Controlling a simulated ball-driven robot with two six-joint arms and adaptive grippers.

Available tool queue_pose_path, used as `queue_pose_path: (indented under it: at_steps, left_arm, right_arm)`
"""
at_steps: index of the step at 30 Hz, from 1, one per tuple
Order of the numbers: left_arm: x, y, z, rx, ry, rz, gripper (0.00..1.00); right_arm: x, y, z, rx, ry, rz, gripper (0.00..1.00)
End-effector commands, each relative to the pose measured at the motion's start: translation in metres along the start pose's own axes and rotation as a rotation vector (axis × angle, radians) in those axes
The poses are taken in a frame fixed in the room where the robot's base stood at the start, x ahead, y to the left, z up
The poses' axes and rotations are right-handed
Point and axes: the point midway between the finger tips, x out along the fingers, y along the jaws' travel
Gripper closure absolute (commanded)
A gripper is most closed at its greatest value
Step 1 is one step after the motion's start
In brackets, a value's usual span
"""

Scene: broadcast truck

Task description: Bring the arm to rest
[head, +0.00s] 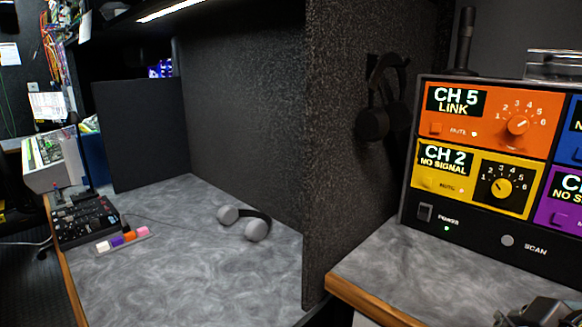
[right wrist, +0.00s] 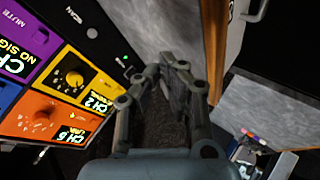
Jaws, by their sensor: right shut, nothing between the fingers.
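My right gripper (right wrist: 176,66) fills the middle of the right wrist view. Its fingers are together with nothing between them. In the head view, a dark part of my right arm shows at the bottom right corner, over the grey counter (head: 385,270) in front of the channel panel. The rest of that arm is outside the head view. The panel (head: 475,235) has orange, yellow, blue and purple blocks with knobs; it also shows tilted at the left of the right wrist view (right wrist: 98,50). My left gripper is in neither view.
A dark divider (head: 335,150) with black headphones (head: 375,122) hanging on it separates the two counters. Grey headphones (head: 245,222) lie on the left counter (head: 190,275). A black mixer (head: 85,222) and a strip of coloured blocks (head: 123,239) stand near its left edge.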

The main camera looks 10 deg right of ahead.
Motion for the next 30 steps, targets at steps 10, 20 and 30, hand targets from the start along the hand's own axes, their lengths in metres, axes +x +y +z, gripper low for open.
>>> queue_pose_path:
  at_steps: [10, 20, 30]
  left_arm:
    - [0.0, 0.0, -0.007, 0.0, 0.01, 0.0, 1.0]
    - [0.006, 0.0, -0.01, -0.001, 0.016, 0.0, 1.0]
    - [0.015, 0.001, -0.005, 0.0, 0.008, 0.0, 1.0]
  right_arm:
    - [-0.062, -0.092, 0.071, 0.434, -0.382, -0.381, 1.0]
    - [0.009, -0.153, 0.122, 0.466, -0.468, -0.417, 1.0]
    - [0.1, -0.263, 0.243, 0.466, -0.545, -0.435, 1.0]
